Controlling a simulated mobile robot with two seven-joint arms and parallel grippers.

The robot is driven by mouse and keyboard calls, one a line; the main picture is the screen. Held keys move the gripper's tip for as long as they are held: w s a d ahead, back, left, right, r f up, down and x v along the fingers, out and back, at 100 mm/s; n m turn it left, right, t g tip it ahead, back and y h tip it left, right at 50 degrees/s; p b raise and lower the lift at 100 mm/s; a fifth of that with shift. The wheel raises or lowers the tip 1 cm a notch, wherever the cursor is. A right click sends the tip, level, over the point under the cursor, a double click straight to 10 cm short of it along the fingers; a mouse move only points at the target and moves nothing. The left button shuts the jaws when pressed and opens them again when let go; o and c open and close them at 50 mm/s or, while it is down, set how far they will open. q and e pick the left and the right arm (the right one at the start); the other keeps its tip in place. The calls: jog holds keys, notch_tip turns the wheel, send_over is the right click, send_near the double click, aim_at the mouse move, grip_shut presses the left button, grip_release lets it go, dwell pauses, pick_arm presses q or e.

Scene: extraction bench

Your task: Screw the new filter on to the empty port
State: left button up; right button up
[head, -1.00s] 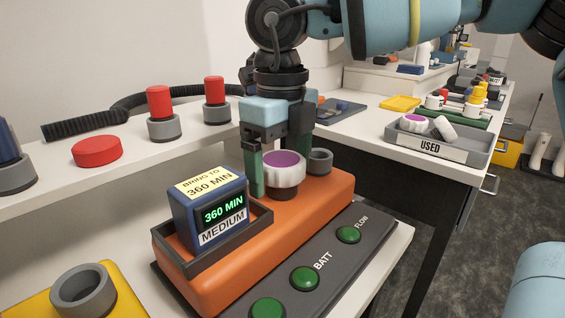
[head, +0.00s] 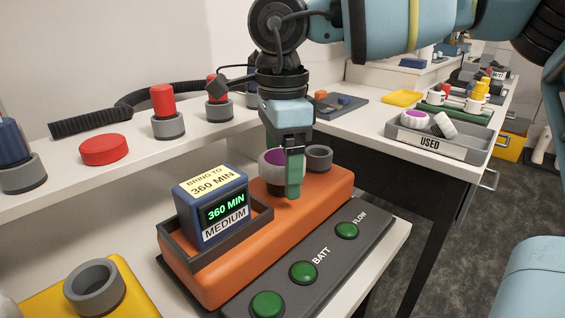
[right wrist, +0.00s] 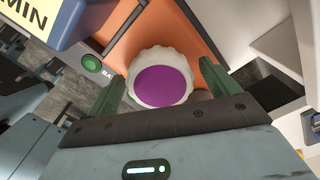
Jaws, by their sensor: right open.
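The white filter with a ribbed rim and purple top (head: 272,163) stands upright on the orange block (head: 325,190), left of the grey ring-shaped port (head: 318,157), which looks empty. Its base is hidden, so I cannot tell how tightly it sits. My right gripper (head: 292,168) is open and points down at the filter, one green finger in front of it. In the right wrist view the filter (right wrist: 160,85) lies between the two open fingers (right wrist: 162,68), with a small gap on each side. My left gripper is not in view.
A blue battery box (head: 212,208) reading 360 MIN sits in a dark tray at the block's left. Green buttons (head: 303,272) line the front panel. A USED tray (head: 440,150) holds another purple-topped filter (head: 414,119) and a white one. Red-topped posts (head: 163,100) stand on the shelf behind.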

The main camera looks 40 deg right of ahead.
jog(key=c, duration=1.1)
jog(key=m+b, duration=0.1)
jog(key=m, duration=0.5)
jog(key=shift+m, duration=0.3)
jog(key=m+b, duration=0.1)
jog(key=m, duration=0.4)
jog(key=o, duration=0.7)
jog(key=shift+m, duration=0.5)
jog(key=o, duration=0.5)
jog(key=shift+c, duration=0.2)
